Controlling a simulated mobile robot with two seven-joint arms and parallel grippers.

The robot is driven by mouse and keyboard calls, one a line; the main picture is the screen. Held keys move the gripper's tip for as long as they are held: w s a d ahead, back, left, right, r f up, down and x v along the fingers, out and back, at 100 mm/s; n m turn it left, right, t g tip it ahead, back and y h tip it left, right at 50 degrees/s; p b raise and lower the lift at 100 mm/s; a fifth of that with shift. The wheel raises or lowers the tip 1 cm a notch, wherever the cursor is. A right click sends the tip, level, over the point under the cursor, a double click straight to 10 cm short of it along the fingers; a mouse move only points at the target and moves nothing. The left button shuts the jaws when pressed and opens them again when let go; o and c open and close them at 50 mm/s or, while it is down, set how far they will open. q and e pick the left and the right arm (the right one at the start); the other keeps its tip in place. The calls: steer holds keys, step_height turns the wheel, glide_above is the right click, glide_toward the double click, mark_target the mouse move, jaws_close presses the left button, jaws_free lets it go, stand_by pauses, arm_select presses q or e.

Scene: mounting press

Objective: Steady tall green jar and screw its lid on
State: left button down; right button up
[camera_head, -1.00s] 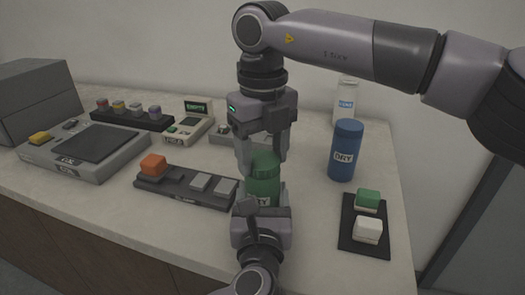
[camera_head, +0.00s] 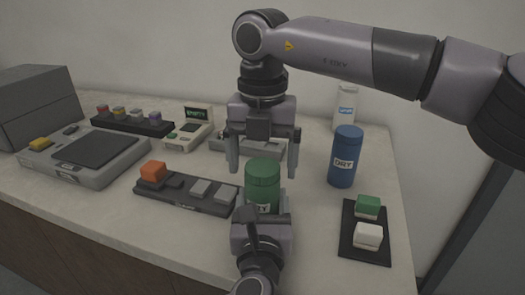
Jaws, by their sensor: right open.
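The tall green jar (camera_head: 263,203) stands upright on the bench with its green lid (camera_head: 263,172) on top; I cannot tell how tight the lid is. My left gripper (camera_head: 262,198) comes from the front and is shut around the jar's body, hiding its lower part and some of its label. My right gripper (camera_head: 263,168) points down from above, open, with one finger on each side of the lid and a gap to it.
A black tray (camera_head: 355,215) holds a green and a white block. A dark block rack (camera_head: 190,203) lies left of the green jar. A grey machine (camera_head: 85,160) is further left.

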step_height(320, 180, up, 12)
stand_by(0.5)
arm_select(q)
steer(key=shift+c, duration=0.2)
jaws_free()
steer(key=shift+s+a+p, duration=0.1)
steer(key=shift+s+p, duration=0.2)
steer(key=shift+s, duration=3.3)
arm_select(e)
steer(key=shift+r, duration=0.3)
